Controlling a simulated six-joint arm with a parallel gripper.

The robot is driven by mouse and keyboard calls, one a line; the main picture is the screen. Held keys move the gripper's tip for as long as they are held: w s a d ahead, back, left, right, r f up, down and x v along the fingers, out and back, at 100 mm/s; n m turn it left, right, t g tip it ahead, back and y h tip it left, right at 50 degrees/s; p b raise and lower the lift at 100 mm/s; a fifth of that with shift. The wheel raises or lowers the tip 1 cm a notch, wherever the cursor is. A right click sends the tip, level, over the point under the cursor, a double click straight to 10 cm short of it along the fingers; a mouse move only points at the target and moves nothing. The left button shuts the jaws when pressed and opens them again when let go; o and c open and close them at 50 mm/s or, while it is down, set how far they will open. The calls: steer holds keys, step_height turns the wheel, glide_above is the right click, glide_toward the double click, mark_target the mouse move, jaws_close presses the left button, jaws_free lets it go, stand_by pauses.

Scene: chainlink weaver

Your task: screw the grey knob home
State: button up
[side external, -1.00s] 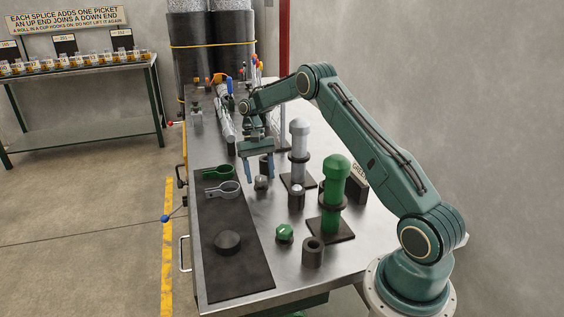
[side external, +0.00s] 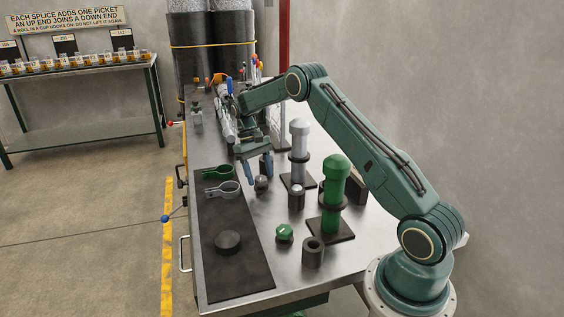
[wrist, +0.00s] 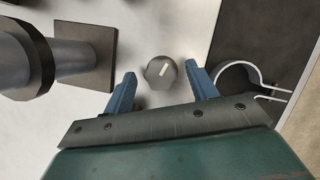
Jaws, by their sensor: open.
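The grey knob (side external: 261,183) is a small faceted knob low on the steel bench, right of the dark mat. In the wrist view the knob (wrist: 161,73) shows a pale line on its top. My gripper (side external: 258,175) is open, just above the knob. In the wrist view its two blue fingers (wrist: 160,78) stand on either side of the knob, with a gap on both sides. What lies under the knob is hidden.
A grey post (side external: 299,148) and a green post (side external: 336,190) stand on dark plates to the right. A green knob (side external: 285,233) and a dark hollow cylinder (side external: 312,254) stand nearer. Grey (side external: 223,189) and green (side external: 218,173) clamps lie on the mat (side external: 233,275).

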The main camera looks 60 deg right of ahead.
steer(key=shift+a+n+h, duration=0.1)
steer(key=shift+n+h, duration=0.6)
steer(key=shift+n, duration=1.1)
steer(key=shift+n+g, duration=0.3)
steer(key=shift+n, duration=0.1)
steer(key=n+h, duration=0.2)
steer(key=n, duration=0.2)
steer(key=shift+a, duration=0.15)
steer(key=n, duration=0.2)
steer(key=n+t+h, duration=0.1)
steer(key=n, duration=0.1)
steer(key=shift+s+a+n+h, duration=0.1)
steer(key=shift+n+h, duration=0.2)
steer(key=shift+n, duration=0.1)
steer(key=n+t, duration=0.1)
steer(key=n, duration=0.2)
steer(key=shift+s+n+h, duration=0.1)
steer(key=shift+n+h, duration=0.2)
steer(key=shift+h, duration=0.1)
steer(key=v, duration=1.4)
steer(key=s+a+r+m+t, duration=0.3)
steer(key=s+r, duration=0.5)
steer(key=r, duration=0.3)
steer(key=shift+s+a+m, duration=0.25)
steer(key=shift+a+m, duration=0.35)
steer(key=shift+a, duration=0.1)
